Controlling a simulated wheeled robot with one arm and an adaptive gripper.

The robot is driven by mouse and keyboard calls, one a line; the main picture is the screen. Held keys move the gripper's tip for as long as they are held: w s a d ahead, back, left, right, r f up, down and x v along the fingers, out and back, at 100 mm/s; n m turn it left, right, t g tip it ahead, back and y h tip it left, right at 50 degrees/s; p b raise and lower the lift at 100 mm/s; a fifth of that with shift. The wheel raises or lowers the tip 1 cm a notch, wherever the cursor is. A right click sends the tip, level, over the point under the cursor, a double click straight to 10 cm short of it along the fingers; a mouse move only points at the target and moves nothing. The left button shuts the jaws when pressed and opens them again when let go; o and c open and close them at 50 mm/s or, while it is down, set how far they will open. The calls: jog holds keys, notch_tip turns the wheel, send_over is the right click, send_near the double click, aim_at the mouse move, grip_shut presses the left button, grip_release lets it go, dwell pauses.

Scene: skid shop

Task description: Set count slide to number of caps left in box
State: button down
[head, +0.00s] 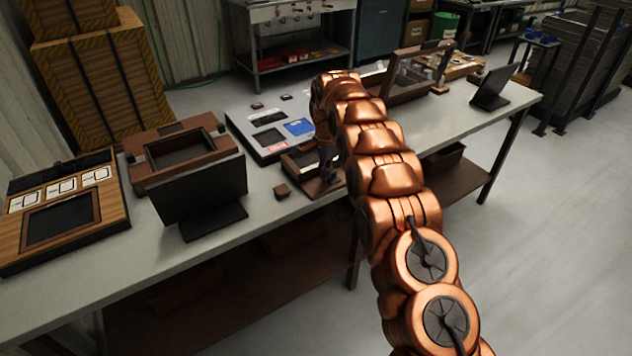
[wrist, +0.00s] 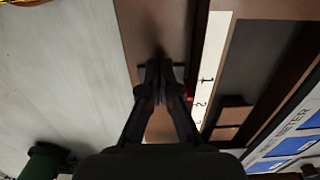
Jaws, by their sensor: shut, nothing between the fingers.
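The cap box (head: 291,160) is a brown box on the bench, partly hidden behind my arm in the head view. In the wrist view its dark compartment (wrist: 250,65) shows brown caps (wrist: 236,115) at the near end; I cannot tell the full count. Beside it runs a white number scale (wrist: 212,60) on a brown strip, with marks 1 and 2 legible. A small red pointer (wrist: 190,99) sits near the 2. My gripper (wrist: 160,75) is shut and empty over the brown strip, by a dark piece that may be the slide's knob, partly hidden by the fingers.
A grey panel (head: 240,124) with a blue label stands behind the box. A black screen (head: 203,192) and a brown tray (head: 145,165) are to the left. Bare bench (wrist: 60,80) lies left of the strip.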

jog(key=shift+w+d, duration=0.2)
jog(key=shift+d, duration=0.25)
dwell(0.6)
jog(key=shift+s+a, duration=0.2)
jog(key=shift+a, duration=0.15)
jog(key=shift+r, duration=0.1)
notch_tip(320, 180, up, 8)
jog(key=p, duration=0.2)
dwell(0.8)
